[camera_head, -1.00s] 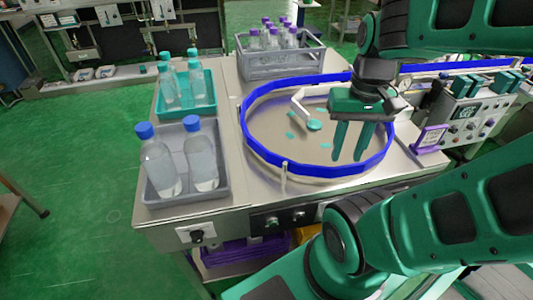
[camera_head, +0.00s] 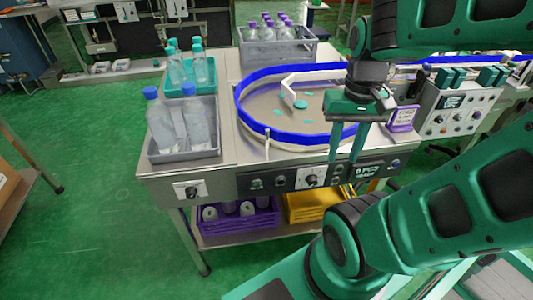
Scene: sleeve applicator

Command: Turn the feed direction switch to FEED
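The machine's front face carries a dark control panel (camera_head: 272,183) with several knobs and a small display. One knob on a white plate (camera_head: 312,180) sits near the panel's middle. Another black knob on a white plate (camera_head: 191,190) is on the metal face at the left. The labels are too small to read, so I cannot tell which is the feed direction switch. My gripper (camera_head: 345,159) points down with its two green fingers apart and nothing between them. In the picture it overlaps the turntable's front right edge and the panel's upper right part.
A blue-rimmed turntable (camera_head: 285,138) is on top. A grey tray (camera_head: 208,150) holds blue-capped bottles; teal and grey trays stand behind. A second control box (camera_head: 455,112) is at the right. Purple (camera_head: 238,222) and yellow crates (camera_head: 313,207) sit below.

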